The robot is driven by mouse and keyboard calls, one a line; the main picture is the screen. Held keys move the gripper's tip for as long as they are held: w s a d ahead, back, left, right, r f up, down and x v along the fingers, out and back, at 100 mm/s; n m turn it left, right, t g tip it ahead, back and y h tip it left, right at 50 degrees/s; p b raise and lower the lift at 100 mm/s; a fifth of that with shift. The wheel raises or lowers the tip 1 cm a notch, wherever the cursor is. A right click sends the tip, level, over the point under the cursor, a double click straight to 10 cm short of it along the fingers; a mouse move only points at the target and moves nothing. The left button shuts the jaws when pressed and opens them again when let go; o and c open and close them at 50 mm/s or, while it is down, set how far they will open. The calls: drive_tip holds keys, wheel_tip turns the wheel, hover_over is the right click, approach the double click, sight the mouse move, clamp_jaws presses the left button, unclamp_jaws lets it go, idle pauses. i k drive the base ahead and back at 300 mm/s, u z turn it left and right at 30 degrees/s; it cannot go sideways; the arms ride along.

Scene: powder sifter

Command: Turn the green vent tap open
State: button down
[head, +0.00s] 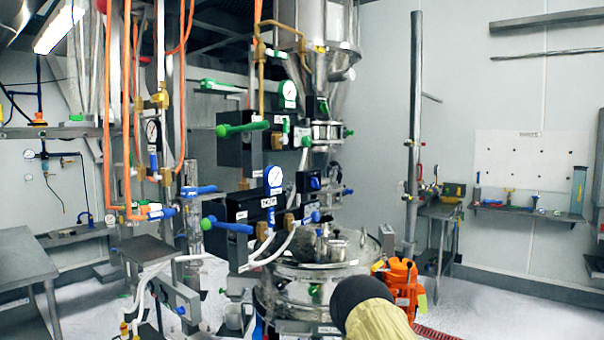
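A long green tap handle (243,129) sticks out to the left from the upper black valve box (236,154), lying nearly level. Other green parts are near it: a thin lever (304,160) right of the box, and a green bar (219,86) above. I cannot read which label says vent. A dark rounded end with a yellowish cover rises from the bottom edge; I cannot tell which part it is. No gripper fingers show.
A lower black box has a blue handle (231,226) and a blue-rimmed gauge (274,177). A green-rimmed gauge (288,92) is above. Orange hoses (127,110) hang at left. The steel sifter (320,262) stands below. An orange object (402,281) is right of it.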

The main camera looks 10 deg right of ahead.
sight(286, 120)
drive_tip(key=k, duration=1.15)
drive_tip(key=z, duration=0.7)
drive_tip(key=i, duration=0.85)
drive_tip(key=z, duration=0.5)
drive_tip(key=i, duration=0.95)
drive_tip(key=u, duration=0.45)
